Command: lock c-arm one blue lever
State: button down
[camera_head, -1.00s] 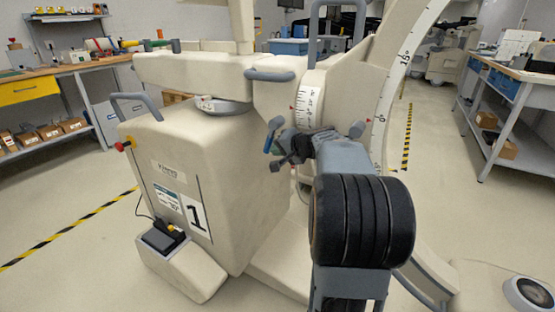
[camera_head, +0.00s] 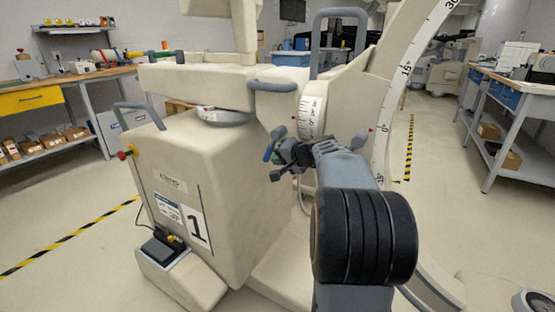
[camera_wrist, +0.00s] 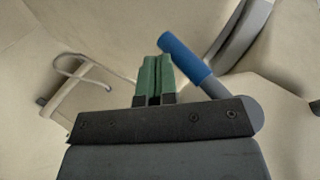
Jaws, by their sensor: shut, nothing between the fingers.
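C-arm one (camera_head: 205,190) is the cream machine with a "1" label on its front. Its blue lever (camera_wrist: 186,57) shows in the wrist view, slanting from upper left to a grey hub at lower right. In the head view the lever (camera_head: 268,153) is a small blue piece left of my gripper. My gripper (camera_wrist: 154,60) has green fingers, shut together and empty. In the wrist view they stand just left of the lever, with a small gap in the picture; I cannot tell whether they touch. In the head view my gripper (camera_head: 279,156) is partly hidden by my wrist.
A grey handle (camera_head: 285,86) and the curved, scaled arc (camera_head: 385,130) are close above and right of my arm. Workbenches stand left (camera_head: 65,80) and right (camera_head: 505,95). Open floor lies left of the cart, with yellow-black tape (camera_head: 70,238).

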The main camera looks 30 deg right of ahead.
jog(key=p+v, duration=0.3)
jog(key=v, duration=1)
jog(key=shift+s, duration=0.3)
